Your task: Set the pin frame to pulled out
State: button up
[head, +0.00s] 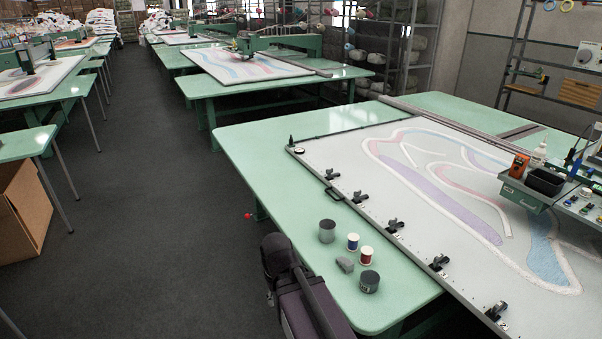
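The pin frame (366,216) is a long grey bar with a backing cloth (345,160) stretched behind it, lying on the near green table (262,160). A small dark handle (333,194) sits on its left edge. Several black clamps (393,226) stand along that edge. The cloth carries a pink, purple and blue tufted pattern (440,200). A strip of green tabletop lies between the frame's edge and the table's left edge. I cannot tell how far the frame is drawn out. My gripper is not in view; a dark part at the bottom looks like my arm.
Small cans, thread spools and a grey lump stand on the table strip left of the frame, including a dark can (369,281) and a red spool (366,254). A red knob (249,215) is below the table edge. A cardboard box (22,210) is at left; the aisle floor (150,190) is clear.

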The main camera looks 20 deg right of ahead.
aim_at(441, 182)
jog(key=z, duration=0.25)
jog(key=i, duration=1.1)
jog(key=z, duration=0.25)
